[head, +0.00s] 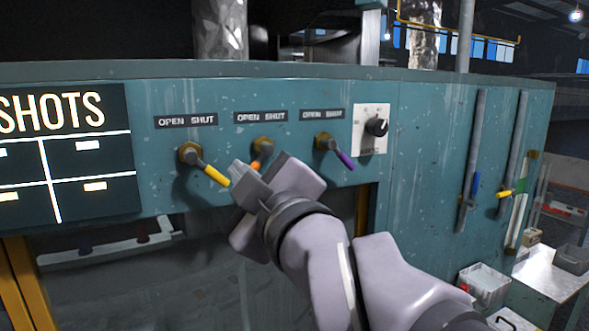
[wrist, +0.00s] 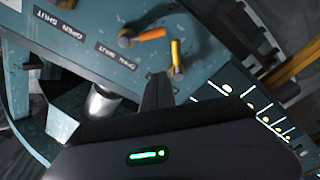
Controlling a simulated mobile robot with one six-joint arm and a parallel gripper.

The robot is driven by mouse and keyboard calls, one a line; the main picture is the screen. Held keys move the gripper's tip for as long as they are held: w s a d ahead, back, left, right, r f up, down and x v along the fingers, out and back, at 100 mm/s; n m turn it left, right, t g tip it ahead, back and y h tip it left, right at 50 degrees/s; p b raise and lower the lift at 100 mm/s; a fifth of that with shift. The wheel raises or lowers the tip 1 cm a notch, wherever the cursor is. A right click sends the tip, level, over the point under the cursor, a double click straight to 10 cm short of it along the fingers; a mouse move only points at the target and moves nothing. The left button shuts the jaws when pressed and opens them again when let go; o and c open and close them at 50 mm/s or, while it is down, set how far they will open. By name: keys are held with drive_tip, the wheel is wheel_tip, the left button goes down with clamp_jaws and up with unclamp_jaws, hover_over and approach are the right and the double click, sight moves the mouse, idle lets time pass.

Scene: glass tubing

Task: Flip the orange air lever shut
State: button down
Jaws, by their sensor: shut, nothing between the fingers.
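The orange lever (head: 256,165) is the middle of three on the teal panel, under an "OPEN SHUT" label (head: 261,117). Its handle slants down and slightly left from its brass pivot, toward the OPEN side, and my gripper hides part of it. The orange lever (wrist: 150,34) also shows at the top of the wrist view. My gripper (head: 238,171) is shut and empty, with its tips just below and left of the orange handle. The fingers (wrist: 157,90) point toward the levers in the wrist view. I cannot tell whether they touch the handle.
A yellow lever (head: 215,175) is close to the left of my fingertips, pointing down-right. A purple lever (head: 345,159) is to the right, also pointing down-right. A black dial (head: 376,126) is farther right. A dark "SHOTS" board (head: 70,150) is at the left.

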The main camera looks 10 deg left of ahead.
sight(254, 166)
drive_tip(key=p+x, duration=0.2)
drive_tip(key=x, duration=0.7)
drive_tip(key=shift+w+a+p, duration=0.1)
drive_tip(key=shift+w+p, duration=0.1)
drive_tip(key=shift+p, duration=0.2)
drive_tip(key=d+f, duration=0.3)
drive_tip(key=shift+w+d+p, duration=0.1)
drive_tip(key=shift+w+p, duration=0.15)
drive_tip(key=shift+p, duration=0.15)
